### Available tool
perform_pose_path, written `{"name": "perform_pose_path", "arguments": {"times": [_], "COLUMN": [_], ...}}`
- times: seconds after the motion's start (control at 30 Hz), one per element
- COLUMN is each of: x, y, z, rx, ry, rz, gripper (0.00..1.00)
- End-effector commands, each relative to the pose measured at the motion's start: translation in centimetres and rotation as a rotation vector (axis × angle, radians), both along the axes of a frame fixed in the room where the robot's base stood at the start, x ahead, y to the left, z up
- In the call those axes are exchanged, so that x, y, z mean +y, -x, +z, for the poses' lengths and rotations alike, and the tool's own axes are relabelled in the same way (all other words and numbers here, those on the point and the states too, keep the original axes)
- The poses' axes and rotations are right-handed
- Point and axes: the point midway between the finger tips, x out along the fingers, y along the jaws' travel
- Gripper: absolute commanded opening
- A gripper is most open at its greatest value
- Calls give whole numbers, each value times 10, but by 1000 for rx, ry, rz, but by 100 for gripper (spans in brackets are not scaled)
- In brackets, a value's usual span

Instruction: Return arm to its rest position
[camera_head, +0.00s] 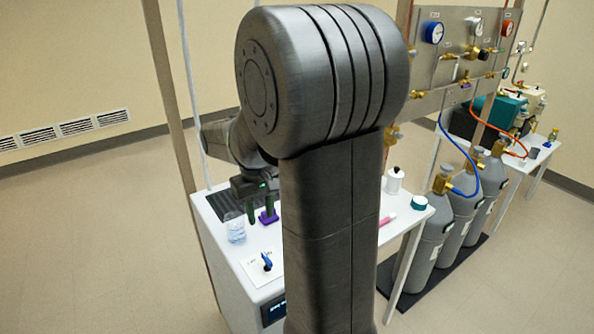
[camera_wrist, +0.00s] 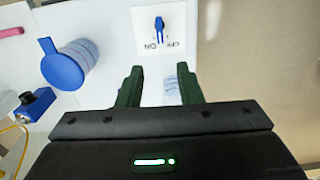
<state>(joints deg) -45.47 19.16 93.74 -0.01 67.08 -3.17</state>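My gripper (camera_wrist: 160,84) shows its two dark green fingers spread apart in the wrist view. They point at the white bench top, with nothing clasped between them. A pale, bluish, see-through thing (camera_wrist: 171,88) shows in the gap, partly behind the right finger; I cannot tell its distance. In the head view my gripper (camera_head: 260,212) hangs over the left part of the white bench (camera_head: 215,262), near a purple item (camera_head: 268,217). My arm is bent and reaches out over the bench, and its near column hides the bench's middle.
A clear beaker (camera_head: 236,230) with bluish contents and a plate with a blue switch (camera_head: 266,262) are near my gripper. A blue-topped container (camera_wrist: 72,65) shows in the wrist view. A white bottle (camera_head: 394,181) and gas cylinders (camera_head: 462,215) stand right. The left floor is clear.

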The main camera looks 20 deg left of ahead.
Motion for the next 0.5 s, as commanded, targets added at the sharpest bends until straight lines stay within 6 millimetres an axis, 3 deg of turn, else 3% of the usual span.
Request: {"name": "perform_pose_path", "arguments": {"times": [0.27, 0.5], "x": [0, -1], "y": [0, 1], "z": [-17, -62], "rx": [3, 4], "ry": [3, 5], "rz": [0, 0], "gripper": [33, 33]}}
